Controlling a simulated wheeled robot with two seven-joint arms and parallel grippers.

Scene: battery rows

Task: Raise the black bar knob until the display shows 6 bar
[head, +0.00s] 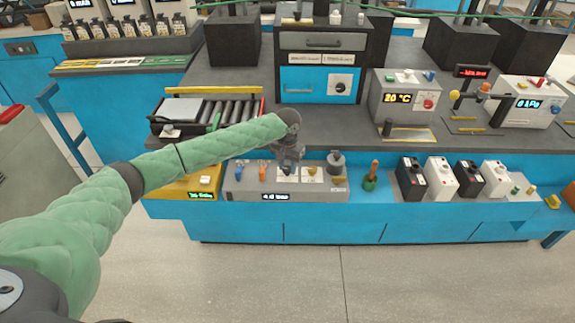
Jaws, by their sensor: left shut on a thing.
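The grey control box (232,188) stands at the front of the bench, near the middle of the head view. Its small display (276,197) is lit and seems to read about 4 bar; the decimal is too small to tell. My left gripper (287,167) reaches down over the box from the left and is shut on the black bar knob (287,172). The knob is mostly hidden by the fingers. My right gripper is not in view.
Blue and orange fittings (262,173) sit left of the gripper on the box, and a yellow knob (312,171) and grey cylinder (336,161) sit right of it.

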